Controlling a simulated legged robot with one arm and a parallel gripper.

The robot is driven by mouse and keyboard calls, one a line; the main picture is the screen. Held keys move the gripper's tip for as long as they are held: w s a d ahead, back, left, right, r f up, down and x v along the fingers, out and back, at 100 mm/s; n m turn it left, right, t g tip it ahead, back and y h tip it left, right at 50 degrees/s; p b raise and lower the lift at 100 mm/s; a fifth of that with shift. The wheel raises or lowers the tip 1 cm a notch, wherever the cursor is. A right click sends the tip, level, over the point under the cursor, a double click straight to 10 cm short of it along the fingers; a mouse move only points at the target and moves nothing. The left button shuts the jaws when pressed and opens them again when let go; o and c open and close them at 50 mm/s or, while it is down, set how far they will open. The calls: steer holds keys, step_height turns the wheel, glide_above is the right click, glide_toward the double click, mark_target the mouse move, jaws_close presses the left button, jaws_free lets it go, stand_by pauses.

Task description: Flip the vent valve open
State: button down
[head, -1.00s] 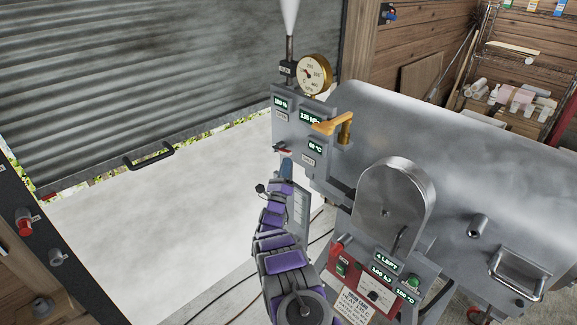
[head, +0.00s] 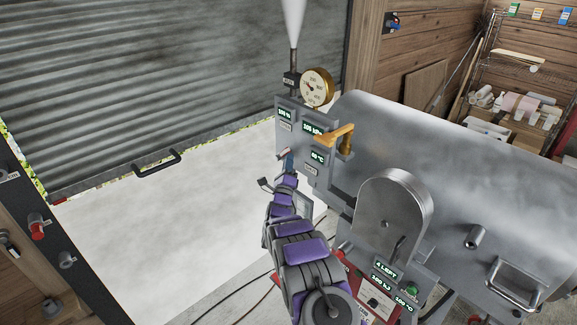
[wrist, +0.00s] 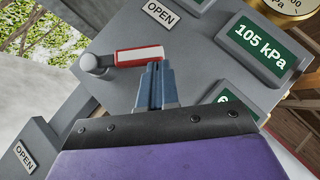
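A small lever with a red and white handle (wrist: 140,56) sits on the grey panel in the wrist view, below an OPEN label (wrist: 160,12). I take it to be the vent valve. Its grey pivot (wrist: 95,63) is at its left end, and the handle points right in that picture. My gripper (wrist: 157,72) has its blue fingers together, tips at the lower edge of the handle near its right end; contact cannot be told for sure. In the head view my gripper (head: 286,159) is at the panel's lower left and hides the lever.
An orange lever (head: 335,135) juts from the panel close to the right of my gripper. A dial gauge (head: 316,87) and a pipe with a white plume (head: 293,25) stand above. A green display (wrist: 262,45) reads 105 kPa. The large metal vessel (head: 440,150) fills the right.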

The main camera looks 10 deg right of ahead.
steer(key=w+a+r+n+g+y+p, duration=0.1)
steer(key=w+a+r+n+g+y, duration=0.2)
steer(key=n, duration=0.4)
step_height(320, 180, up, 2)
steer(key=shift+w+a+r+g+y+p, duration=0.1)
steer(key=shift+w+a+g+y+p, duration=0.2)
steer(key=shift+w, duration=0.35)
steer(key=shift+d, duration=0.1)
